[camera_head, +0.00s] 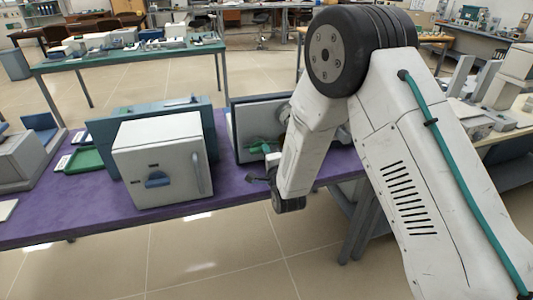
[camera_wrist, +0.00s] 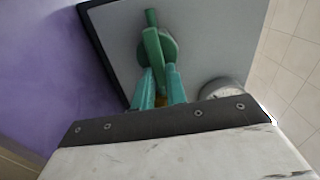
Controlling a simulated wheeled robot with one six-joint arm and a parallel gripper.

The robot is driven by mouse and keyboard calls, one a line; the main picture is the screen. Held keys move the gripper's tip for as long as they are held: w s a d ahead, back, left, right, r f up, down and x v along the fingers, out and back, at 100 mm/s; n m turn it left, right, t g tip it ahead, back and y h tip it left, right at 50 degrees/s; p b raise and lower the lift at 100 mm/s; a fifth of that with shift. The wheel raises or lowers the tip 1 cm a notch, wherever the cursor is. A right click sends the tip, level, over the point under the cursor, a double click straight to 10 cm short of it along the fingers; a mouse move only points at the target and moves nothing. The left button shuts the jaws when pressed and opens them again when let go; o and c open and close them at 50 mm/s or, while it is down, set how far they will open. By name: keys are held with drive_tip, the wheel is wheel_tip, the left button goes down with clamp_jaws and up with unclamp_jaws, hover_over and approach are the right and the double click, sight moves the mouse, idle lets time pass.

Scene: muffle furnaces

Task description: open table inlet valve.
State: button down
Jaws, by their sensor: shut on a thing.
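The green valve (camera_wrist: 166,46) is mounted on a grey panel (camera_wrist: 205,35) with a dark frame. Its hub is round, and a narrow bar sticks out at the top in the wrist view. In that view my gripper (camera_wrist: 160,72) has its two teal fingers on either side of the valve's lower end, shut on it. In the head view the panel (camera_head: 258,112) stands on the purple table, and my arm hides its right part. Green shows at the valve (camera_head: 258,145), but there I cannot clearly separate valve from fingertips.
A round gauge (camera_wrist: 221,90) sits on the panel right of my fingers. A white furnace box (camera_head: 162,160) and a green tray (camera_head: 84,160) stand left on the purple table (camera_head: 235,190). The tiled floor in front is clear.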

drive_tip(key=shift+f+m, duration=0.1)
drive_tip(key=shift+m, duration=0.3)
drive_tip(key=c, duration=1.4)
unclamp_jaws()
drive_tip(key=shift+c, duration=0.2)
drive_tip(key=shift+s, duration=0.1)
drive_tip(key=v, duration=0.7)
drive_tip(key=shift+s, duration=0.3)
drive_tip(key=shift+d, duration=0.15)
